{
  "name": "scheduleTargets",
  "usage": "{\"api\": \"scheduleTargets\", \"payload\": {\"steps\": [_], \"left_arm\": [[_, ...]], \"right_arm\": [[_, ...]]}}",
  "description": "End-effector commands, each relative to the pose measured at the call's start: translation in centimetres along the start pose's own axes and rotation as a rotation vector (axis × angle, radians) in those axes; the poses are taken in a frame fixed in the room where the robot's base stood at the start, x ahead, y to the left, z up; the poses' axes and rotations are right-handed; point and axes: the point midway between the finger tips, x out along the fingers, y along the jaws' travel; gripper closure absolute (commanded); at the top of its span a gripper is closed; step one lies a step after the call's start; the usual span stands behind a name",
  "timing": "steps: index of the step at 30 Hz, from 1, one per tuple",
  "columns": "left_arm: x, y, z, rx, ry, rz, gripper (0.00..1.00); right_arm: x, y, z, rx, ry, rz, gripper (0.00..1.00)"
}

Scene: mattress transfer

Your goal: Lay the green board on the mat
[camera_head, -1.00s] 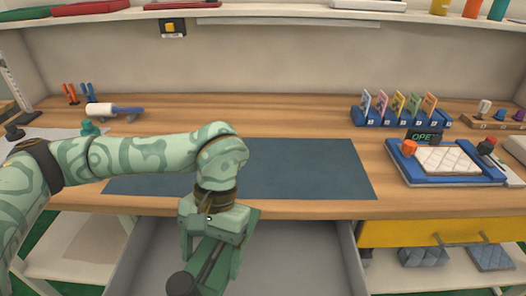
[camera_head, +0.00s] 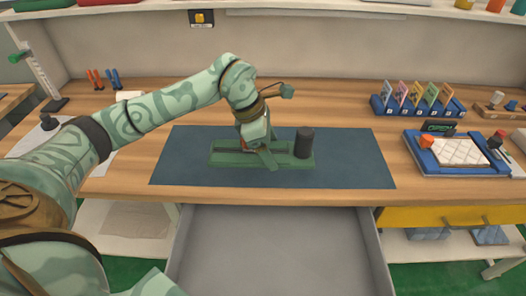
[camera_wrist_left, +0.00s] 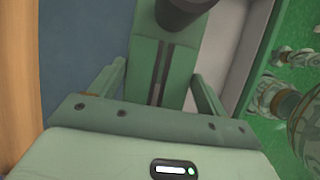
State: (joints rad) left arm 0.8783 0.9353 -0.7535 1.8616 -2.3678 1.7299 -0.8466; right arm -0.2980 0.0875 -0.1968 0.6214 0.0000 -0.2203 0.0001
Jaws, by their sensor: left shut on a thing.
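The green board (camera_head: 225,155) is a long flat piece with a dark upright cylinder (camera_head: 304,143) at its right end. My left gripper (camera_head: 262,152) is shut on the board near its middle, over the dark blue mat (camera_head: 355,160). I cannot tell whether the board touches the mat or is a little above it. In the left wrist view the board (camera_wrist_left: 146,62) runs between the two fingers, with dark strips along it, and the mat (camera_wrist_left: 80,45) shows to its left. My right gripper is not in view.
An open grey drawer (camera_head: 275,250) sits below the table's front edge. A blue tray (camera_head: 420,160) with a quilted pad stands right of the mat. A blue card rack (camera_head: 415,108) is at the back right. The mat's right part is bare.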

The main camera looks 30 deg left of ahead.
Motion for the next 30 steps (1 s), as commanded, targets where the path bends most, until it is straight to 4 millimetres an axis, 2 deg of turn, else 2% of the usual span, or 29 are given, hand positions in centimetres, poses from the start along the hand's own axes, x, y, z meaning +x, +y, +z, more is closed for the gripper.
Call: {"api": "scheduleTargets", "payload": {"steps": [1,5,9,12,19,24,30], "left_arm": [[0.9,1.4,-0.8,-0.008,0.001,-0.002,0.58],[2.0,5.0,-2.6,-0.007,0.001,-0.003,0.58],[4.6,7.2,-4.4,-0.003,0.000,-0.004,0.58],[5.6,8.2,-5.2,0.000,0.000,-0.003,0.58],[6.7,9.4,-6.1,0.002,0.000,-0.003,0.58],[9.2,9.2,-7.1,0.003,0.000,-0.006,0.58],[9.2,9.3,-7.2,0.004,0.001,-0.001,0.58]], "right_arm": [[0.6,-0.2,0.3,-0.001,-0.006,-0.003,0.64],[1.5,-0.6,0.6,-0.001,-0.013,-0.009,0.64],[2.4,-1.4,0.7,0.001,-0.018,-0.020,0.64],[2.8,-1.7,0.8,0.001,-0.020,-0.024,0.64],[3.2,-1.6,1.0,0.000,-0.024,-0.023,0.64],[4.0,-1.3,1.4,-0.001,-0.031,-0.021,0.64],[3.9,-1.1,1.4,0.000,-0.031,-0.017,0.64]]}}
